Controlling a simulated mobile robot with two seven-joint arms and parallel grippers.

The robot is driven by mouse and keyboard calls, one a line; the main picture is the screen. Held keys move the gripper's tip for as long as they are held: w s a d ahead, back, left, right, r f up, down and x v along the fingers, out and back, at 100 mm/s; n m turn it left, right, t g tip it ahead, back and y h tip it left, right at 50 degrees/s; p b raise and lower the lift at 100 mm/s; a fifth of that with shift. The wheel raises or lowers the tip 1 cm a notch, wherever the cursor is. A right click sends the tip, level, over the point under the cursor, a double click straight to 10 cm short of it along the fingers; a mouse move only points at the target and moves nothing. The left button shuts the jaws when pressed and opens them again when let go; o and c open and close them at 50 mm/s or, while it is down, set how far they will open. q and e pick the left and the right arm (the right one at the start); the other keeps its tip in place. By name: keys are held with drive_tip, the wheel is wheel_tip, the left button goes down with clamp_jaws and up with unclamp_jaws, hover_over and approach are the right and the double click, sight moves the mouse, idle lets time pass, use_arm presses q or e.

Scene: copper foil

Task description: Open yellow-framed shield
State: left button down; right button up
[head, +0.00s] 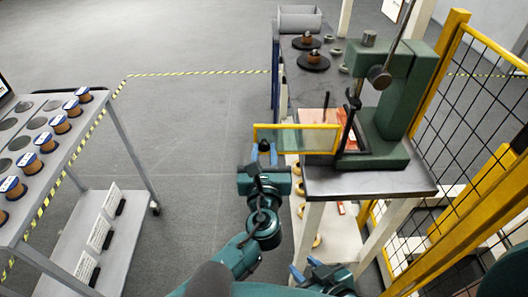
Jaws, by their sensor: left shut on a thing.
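The yellow-framed shield (297,126) is a clear, faintly green panel in a thin yellow frame. It extends left from the front of the green press (390,110), and its left end reaches past the edge of the press table (375,183). My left gripper (264,150) is shut on the lower left end of the shield's frame; the exact contact is small. My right gripper (305,268) is low at the bottom, in front of the table and apart from the shield. Its blue fingertips look spread, with nothing between them.
A yellow-framed mesh fence (460,120) stands close on the right. A grey cart (75,130) with copper spools (60,124) is at the left. A bench (300,80) with dark round pieces stands behind. Floor between cart and table is clear.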

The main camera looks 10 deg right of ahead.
use_arm(q)
drive_tip(key=c, duration=1.2)
unclamp_jaws()
wheel_tip(320, 180, up, 10)
drive_tip(key=p, duration=0.2)
